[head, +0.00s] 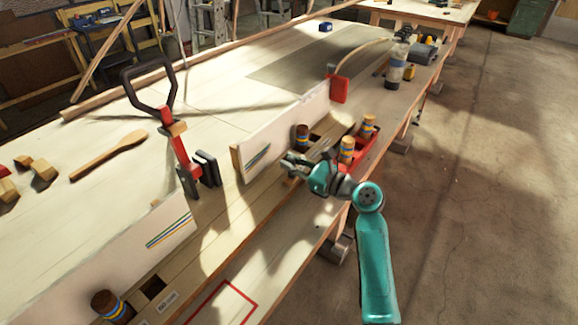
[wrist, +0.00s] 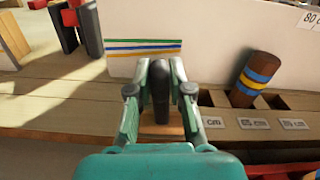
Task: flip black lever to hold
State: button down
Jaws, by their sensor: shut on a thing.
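My gripper (head: 297,164) is at the front edge of the workbench, beside the slotted wooden rail. In the wrist view, my gripper (wrist: 160,100) has its two fingers on either side of an upright dark piece (wrist: 160,85), which looks like the black lever, and is shut on it. A tan wooden part (wrist: 163,128) shows below it. In the head view the lever is mostly hidden by the fingers. A red clamp (head: 181,150) with a large black loop handle (head: 150,86) stands farther left, apart from my gripper.
A white board (head: 285,128) with coloured stripes stands just behind the rail. A banded peg (wrist: 254,79) leans in a rail slot to the right. A red tray (head: 372,148) lies beyond my gripper. Wooden blocks and a wooden spoon (head: 108,155) lie at left.

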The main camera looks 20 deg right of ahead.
jog(key=d+m, duration=0.1)
jog(key=w+m, duration=0.1)
jog(key=m, duration=0.1)
jog(key=shift+w+d, duration=0.1)
jog(key=shift+d, duration=0.3)
jog(key=shift+w+d+f+m, duration=0.15)
jog(key=shift+w+d+m, duration=0.15)
jog(key=shift+m, duration=0.55)
jog(key=shift+w+d+f+m, duration=0.15)
jog(key=shift+d+m, duration=0.15)
jog(key=shift+m, duration=0.55)
jog(key=c, duration=1)
grip_release()
jog(key=shift+c, duration=0.2)
jog(key=shift+d, duration=0.1)
jog(key=v, duration=1.2)
jog(key=shift+s, duration=0.1)
